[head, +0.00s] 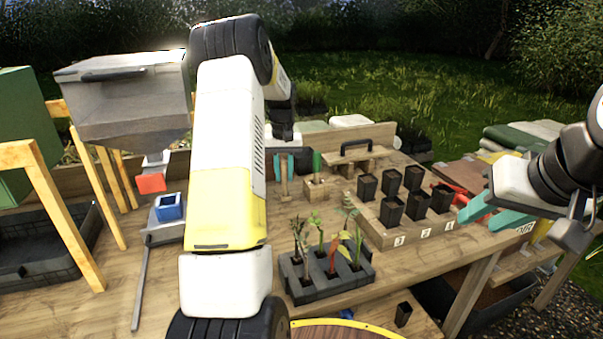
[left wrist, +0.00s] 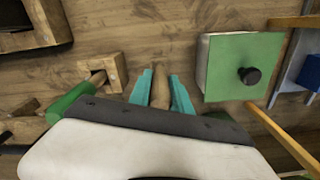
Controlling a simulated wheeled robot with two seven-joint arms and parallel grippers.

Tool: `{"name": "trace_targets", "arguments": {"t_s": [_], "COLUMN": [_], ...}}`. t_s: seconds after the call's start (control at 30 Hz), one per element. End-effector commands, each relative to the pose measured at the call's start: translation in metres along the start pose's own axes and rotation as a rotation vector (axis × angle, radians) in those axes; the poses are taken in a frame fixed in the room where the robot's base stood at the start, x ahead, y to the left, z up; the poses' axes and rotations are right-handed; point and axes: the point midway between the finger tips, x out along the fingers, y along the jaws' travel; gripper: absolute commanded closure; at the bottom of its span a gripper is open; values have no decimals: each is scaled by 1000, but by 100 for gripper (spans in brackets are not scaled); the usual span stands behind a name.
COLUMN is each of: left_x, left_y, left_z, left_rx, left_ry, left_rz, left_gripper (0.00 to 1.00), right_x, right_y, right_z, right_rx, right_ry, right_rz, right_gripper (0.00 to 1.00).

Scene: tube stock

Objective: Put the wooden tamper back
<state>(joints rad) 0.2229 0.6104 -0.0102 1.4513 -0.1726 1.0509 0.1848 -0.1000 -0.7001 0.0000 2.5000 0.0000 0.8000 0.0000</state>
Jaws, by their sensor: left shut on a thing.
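The wooden tamper (left wrist: 160,88) is a light brown rounded piece between the teal fingers of my left gripper (left wrist: 161,92) in the left wrist view. The left gripper is shut on it; it also shows in the head view (head: 284,166), over the back of the bench. A wooden holder block (head: 316,190) stands just right of this gripper, with a green-handled tool (head: 317,160) in it. In the left wrist view the block (left wrist: 112,72) is left of the fingers. My right gripper (head: 491,213) is open and empty at the right.
A dark tray (head: 332,287) of seedlings stands at the front. Black pots (head: 391,209) stand on a numbered wooden board (head: 385,238) to the right. A black-handled wooden piece (head: 357,154) is behind them. A green-fronted box (left wrist: 245,65) is right of the tamper in the left wrist view.

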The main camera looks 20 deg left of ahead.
Motion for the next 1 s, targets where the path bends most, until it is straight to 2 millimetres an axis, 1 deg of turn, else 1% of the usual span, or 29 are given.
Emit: {"name": "trace_targets", "arguments": {"t_s": [0.03,0.1,0.33,0.47,0.5,0.57,0.6,0.87,1.0], "left_x": [8,14,15,18,18,18,18,17,9], "left_y": [0,0,0,0,0,0,0,0,0], "left_z": [0,0,0,0,0,0,0,0,-1], "left_rx": [-1,0,-1,-1,-1,-1,-1,-1,-1], "left_ry": [0,0,2,2,2,2,2,2,4], "left_rz": [0,0,0,0,0,0,0,0,0], "left_gripper": [100,100,100,100,68,56,54,54,54], "right_x": [0,0,0,0,0,0,0,0,0], "right_y": [0,0,0,0,0,0,0,0,0], "right_z": [0,0,0,0,0,0,0,0,0], "right_rx": [0,0,0,0,0,0,0,0,0], "right_ry": [0,0,0,0,0,0,0,0,0], "right_rz": [0,0,0,0,0,0,0,0,0], "right_gripper": [64,64,64,64,64,64,64,64,64]}}
